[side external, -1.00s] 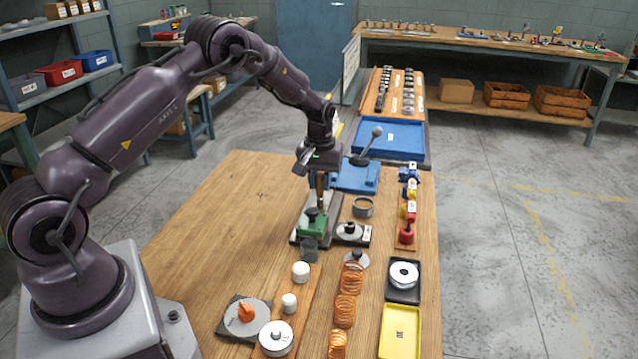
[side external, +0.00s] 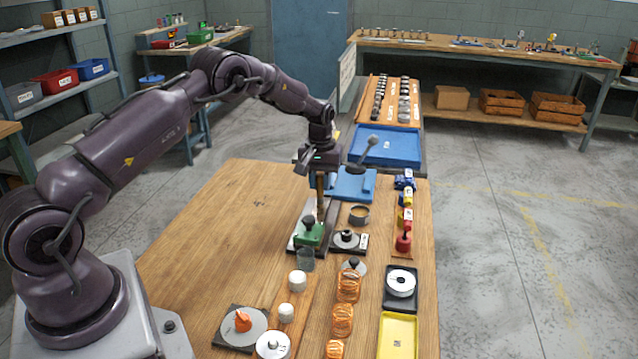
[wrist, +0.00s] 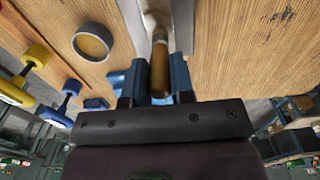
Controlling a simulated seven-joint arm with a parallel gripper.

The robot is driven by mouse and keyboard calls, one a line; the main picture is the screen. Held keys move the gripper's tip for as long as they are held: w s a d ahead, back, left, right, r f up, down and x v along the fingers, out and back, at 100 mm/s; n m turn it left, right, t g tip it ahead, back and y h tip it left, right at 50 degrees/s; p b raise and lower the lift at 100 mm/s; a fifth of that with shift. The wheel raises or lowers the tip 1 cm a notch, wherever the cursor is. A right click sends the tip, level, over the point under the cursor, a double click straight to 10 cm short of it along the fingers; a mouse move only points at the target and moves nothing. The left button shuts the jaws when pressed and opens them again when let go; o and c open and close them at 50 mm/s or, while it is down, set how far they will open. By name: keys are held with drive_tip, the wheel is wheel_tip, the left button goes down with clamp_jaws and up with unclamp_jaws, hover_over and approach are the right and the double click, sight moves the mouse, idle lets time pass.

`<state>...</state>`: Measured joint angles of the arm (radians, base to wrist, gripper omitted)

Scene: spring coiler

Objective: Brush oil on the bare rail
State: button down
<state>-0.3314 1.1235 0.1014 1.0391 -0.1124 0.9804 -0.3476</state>
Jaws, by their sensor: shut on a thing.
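My gripper (side external: 319,176) is shut on the wooden handle of a brush (side external: 320,192) and holds it upright over the far part of the rail. In the wrist view, the brown brush handle (wrist: 160,72) sits between the two fingers, and its head points down at the pale metal rail (wrist: 183,25). I cannot tell whether the bristles touch the rail. A green block with a black knob (side external: 310,236) sits on the near part of the rail. A round grey tin with amber contents (side external: 359,214) stands to the right; it also shows in the wrist view (wrist: 92,43).
A blue holder (side external: 350,185) lies behind. Blue, yellow and red clamps (side external: 404,215) line the right edge. Orange springs (side external: 343,320) stand in front. The table's left side is clear.

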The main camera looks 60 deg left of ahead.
drive_tip(key=shift+w+a, duration=1.25)
drive_tip(key=shift+s+d, duration=2.55)
drive_tip(key=shift+s+d, duration=1.2)
drive_tip(key=shift+s, duration=0.05)
drive_tip(key=shift+w+a+f, duration=0.1)
drive_tip(key=shift+w+a, duration=2.2)
drive_tip(key=shift+a, duration=0.05)
drive_tip(key=shift+w+a, duration=0.25)
drive_tip(key=shift+w, duration=0.1)
drive_tip(key=shift+w+a, duration=1.15)
drive_tip(key=shift+a, duration=0.05)
